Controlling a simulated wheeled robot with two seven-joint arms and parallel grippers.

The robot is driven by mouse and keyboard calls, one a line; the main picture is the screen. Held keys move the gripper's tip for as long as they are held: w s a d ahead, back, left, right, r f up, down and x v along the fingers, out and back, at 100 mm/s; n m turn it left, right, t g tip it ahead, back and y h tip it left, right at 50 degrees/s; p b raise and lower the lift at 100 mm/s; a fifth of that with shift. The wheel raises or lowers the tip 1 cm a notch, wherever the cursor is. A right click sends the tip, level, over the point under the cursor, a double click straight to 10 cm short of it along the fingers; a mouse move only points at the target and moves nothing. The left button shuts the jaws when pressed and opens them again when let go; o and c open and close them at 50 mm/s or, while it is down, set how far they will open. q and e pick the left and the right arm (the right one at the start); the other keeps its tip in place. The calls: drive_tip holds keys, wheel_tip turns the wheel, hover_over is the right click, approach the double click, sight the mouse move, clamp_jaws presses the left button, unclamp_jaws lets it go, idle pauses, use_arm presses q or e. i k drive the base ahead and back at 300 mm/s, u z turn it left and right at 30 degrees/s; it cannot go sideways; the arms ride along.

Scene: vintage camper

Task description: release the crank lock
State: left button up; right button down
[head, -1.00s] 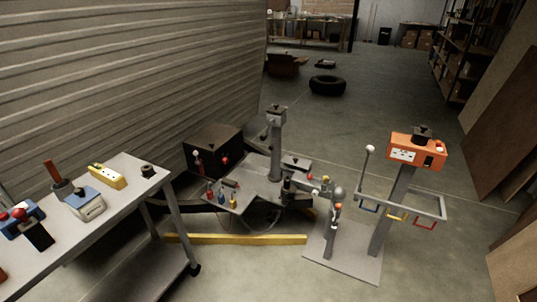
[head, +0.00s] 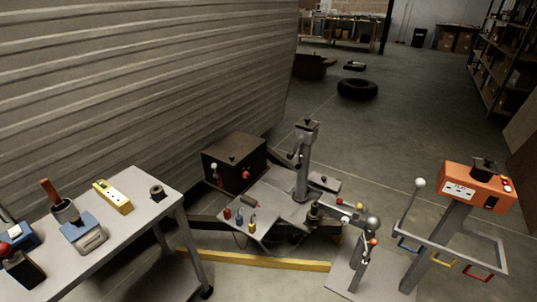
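A grey upright jack post (head: 303,178) stands on the trailer's metal tongue plate (head: 274,208). It has a dark cap (head: 308,124) on top and a small dark crank-like part (head: 294,154) at its upper left side. The crank lock is too small to tell apart from the other fittings on the post. Neither of my grippers is in the head view, so nothing of mine is seen touching the post.
A grey bench (head: 136,218) with tools stands at left. A black box (head: 234,158) sits behind the plate. A yellow beam (head: 262,261) crosses the floor in front. An orange control box (head: 477,187) on a post stands at right. Floor behind the jack is open.

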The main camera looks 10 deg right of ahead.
sight(299, 166)
drive_tip(key=u, duration=0.3)
drive_tip(key=i, duration=0.85)
drive_tip(key=u, duration=0.25)
